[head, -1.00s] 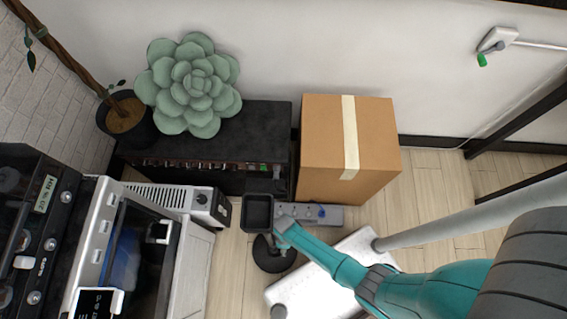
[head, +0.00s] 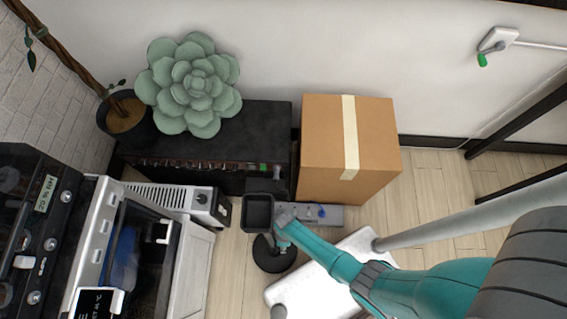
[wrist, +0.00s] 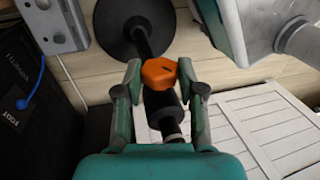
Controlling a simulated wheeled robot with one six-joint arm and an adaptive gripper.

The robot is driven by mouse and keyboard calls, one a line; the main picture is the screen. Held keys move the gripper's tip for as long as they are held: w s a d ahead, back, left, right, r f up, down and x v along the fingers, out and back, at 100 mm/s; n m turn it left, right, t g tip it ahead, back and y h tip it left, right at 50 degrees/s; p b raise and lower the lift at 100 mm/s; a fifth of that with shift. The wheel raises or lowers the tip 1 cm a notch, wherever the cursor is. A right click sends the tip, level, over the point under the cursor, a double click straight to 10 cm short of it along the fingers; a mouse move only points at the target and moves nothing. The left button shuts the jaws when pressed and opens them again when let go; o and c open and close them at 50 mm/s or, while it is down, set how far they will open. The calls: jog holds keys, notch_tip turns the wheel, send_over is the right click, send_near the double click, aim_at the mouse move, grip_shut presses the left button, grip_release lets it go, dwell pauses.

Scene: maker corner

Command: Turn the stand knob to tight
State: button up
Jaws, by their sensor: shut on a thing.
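The orange stand knob (wrist: 158,73) sits on the side of the dark pole in the wrist view, with a small dark mark on its face. My gripper (wrist: 160,78) has a finger on each side of the knob and is shut on it. The stand's black pole (wrist: 143,42) leads to its round base (wrist: 112,22). In the head view, the stand shows as a black square top (head: 258,212) above a round base (head: 268,258). My gripper (head: 284,218) is just right of that top. The knob is hidden there.
A cardboard box (head: 325,150) and a low black cabinet (head: 215,130) stand behind the stand. A white machine (head: 172,197) is at left. Wooden floor (head: 420,205) is clear at right.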

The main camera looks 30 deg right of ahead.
jog(key=shift+w+d+g+y, duration=0.1)
jog(key=shift+w+g+y, duration=0.1)
jog(key=shift+g+y, duration=0.45)
jog(key=shift+f+g, duration=0.1)
jog(key=shift+g, duration=0.55)
jog(key=shift+d+f+g+y, duration=0.1)
jog(key=shift+g+y, duration=0.65)
jog(key=shift+g, duration=0.15)
jog(key=o, duration=1.1)
jog(key=shift+o, duration=0.2)
jog(key=shift+w, duration=0.1)
